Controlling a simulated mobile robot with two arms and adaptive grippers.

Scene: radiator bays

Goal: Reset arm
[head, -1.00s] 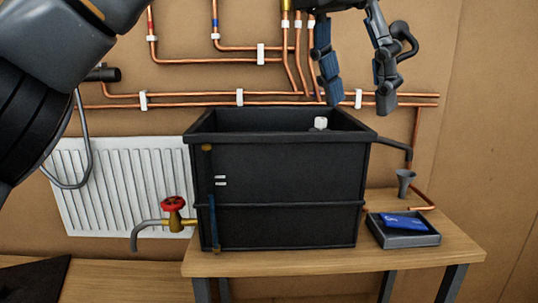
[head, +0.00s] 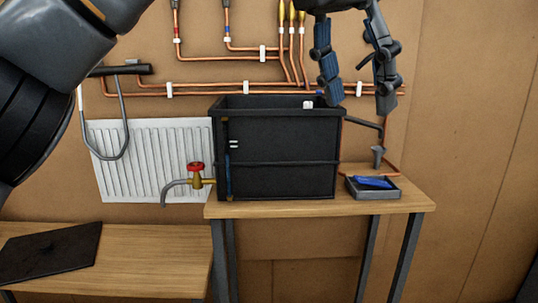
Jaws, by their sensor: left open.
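My left gripper (head: 358,98) hangs from the top of the head view, right of centre, with its two fingers spread apart and nothing between them. Its left finger overlaps the back right rim of a black open-topped tank (head: 278,158) in the picture; I cannot tell if they touch. The tank stands on a wooden bench (head: 320,203). A small white part (head: 308,105) shows inside the tank near its rim. My left arm fills the upper left of the view. My right gripper is not in view.
A red-handled valve (head: 195,168) sticks out left of the tank, in front of a white radiator (head: 150,165). A grey tray (head: 373,192) holds a blue item. Copper pipes (head: 240,88) cross the wall. A dark flat panel (head: 50,252) lies on the lower left bench.

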